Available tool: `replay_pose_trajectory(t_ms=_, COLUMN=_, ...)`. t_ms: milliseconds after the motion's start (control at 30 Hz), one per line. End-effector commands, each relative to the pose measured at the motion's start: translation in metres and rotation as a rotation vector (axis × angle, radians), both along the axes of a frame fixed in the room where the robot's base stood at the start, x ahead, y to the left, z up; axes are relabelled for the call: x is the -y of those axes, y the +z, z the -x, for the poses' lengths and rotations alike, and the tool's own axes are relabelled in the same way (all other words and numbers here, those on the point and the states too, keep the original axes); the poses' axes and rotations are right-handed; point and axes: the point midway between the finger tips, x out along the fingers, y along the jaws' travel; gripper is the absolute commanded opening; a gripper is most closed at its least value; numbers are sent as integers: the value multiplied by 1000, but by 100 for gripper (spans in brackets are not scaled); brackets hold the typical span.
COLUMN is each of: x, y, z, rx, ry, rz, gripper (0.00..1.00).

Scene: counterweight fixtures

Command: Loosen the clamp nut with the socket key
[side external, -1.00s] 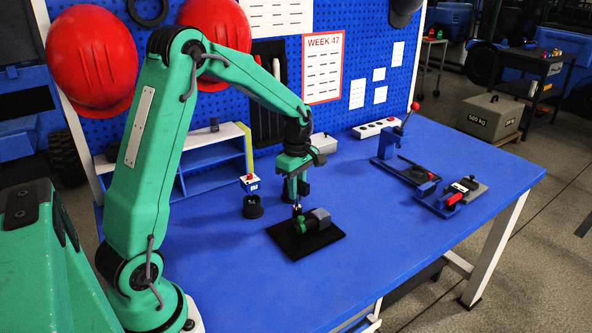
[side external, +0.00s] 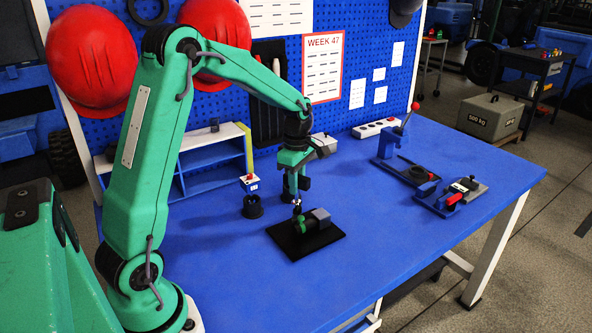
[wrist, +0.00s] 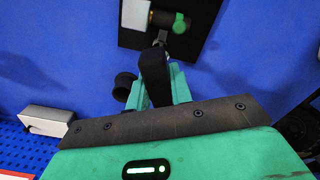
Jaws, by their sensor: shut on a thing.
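The clamp fixture lies on a black plate (side external: 290,250). It has a grey block (side external: 320,214), a dark cylinder and a green end piece (side external: 300,225). My gripper (side external: 298,203) is just above the green end. It is shut on a small metallic piece, apparently the socket key (wrist: 161,38), which shows in the wrist view close to the dark cylinder. Most of it is hidden by the jaws. I cannot tell whether it touches the fixture, and the clamp nut is too small to make out.
Blue fixtures (side external: 395,158) stand at the right, and a blue shelf (side external: 205,165) at the back left. The table front is clear.

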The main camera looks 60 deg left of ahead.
Motion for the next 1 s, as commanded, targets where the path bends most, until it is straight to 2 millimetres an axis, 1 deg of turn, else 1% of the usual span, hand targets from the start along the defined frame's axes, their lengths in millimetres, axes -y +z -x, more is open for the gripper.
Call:
replay_pose_trajectory(t_ms=600, x=0, y=22, z=-1, rx=3, ry=0, rz=-1, gripper=0)
replay_pose_trajectory(t_ms=1000, x=0, y=26, z=0, rx=1, ry=0, rz=0, gripper=0)
